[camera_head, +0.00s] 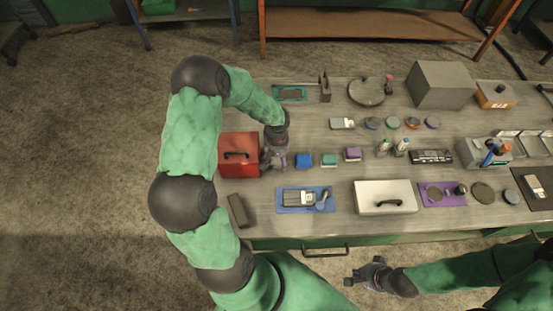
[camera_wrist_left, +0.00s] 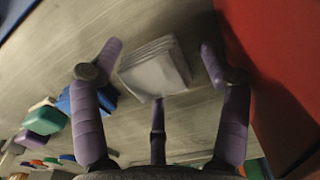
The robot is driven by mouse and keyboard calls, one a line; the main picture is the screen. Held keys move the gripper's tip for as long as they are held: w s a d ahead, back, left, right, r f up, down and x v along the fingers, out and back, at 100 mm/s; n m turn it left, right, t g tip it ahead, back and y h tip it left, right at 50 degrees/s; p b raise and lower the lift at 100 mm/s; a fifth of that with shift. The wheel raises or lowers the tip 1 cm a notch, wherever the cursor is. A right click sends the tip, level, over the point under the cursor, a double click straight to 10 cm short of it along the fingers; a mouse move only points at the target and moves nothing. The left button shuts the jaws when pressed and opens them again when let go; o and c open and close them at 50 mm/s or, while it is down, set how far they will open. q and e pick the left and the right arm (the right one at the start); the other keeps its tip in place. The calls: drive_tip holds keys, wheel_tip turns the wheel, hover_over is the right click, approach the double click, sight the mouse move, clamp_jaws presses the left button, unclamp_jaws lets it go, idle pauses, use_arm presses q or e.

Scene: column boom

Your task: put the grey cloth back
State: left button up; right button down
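The grey cloth (camera_wrist_left: 155,68) is a pale folded stack lying on the bench top in the left wrist view. My left gripper (camera_wrist_left: 158,60) is open, with its purple-grey fingers spread around the cloth and gaps showing at the sides. In the head view my left gripper (camera_head: 275,160) points down beside the red box, and it hides the cloth there. Blue (camera_head: 304,160), teal (camera_head: 329,160) and purple (camera_head: 353,154) folded cloths lie in a row to its right. My right gripper (camera_head: 362,276) is empty and looks open, in front of the bench.
The red box (camera_head: 238,146) with a black handle stands close on the left of my left gripper; its wall (camera_wrist_left: 265,80) shows in the wrist view. A blue mat (camera_head: 328,193) and a white lidded box (camera_head: 385,208) lie nearer the front. A dark grey block (camera_head: 238,210) is at the front left.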

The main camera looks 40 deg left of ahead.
use_arm(q)
drive_tip(key=shift+r, duration=0.1)
drive_tip(key=shift+r, duration=0.3)
wheel_tip(320, 180, up, 12)
drive_tip(key=p, duration=0.2)
drive_tip(key=shift+f, duration=0.25)
idle(0.4)
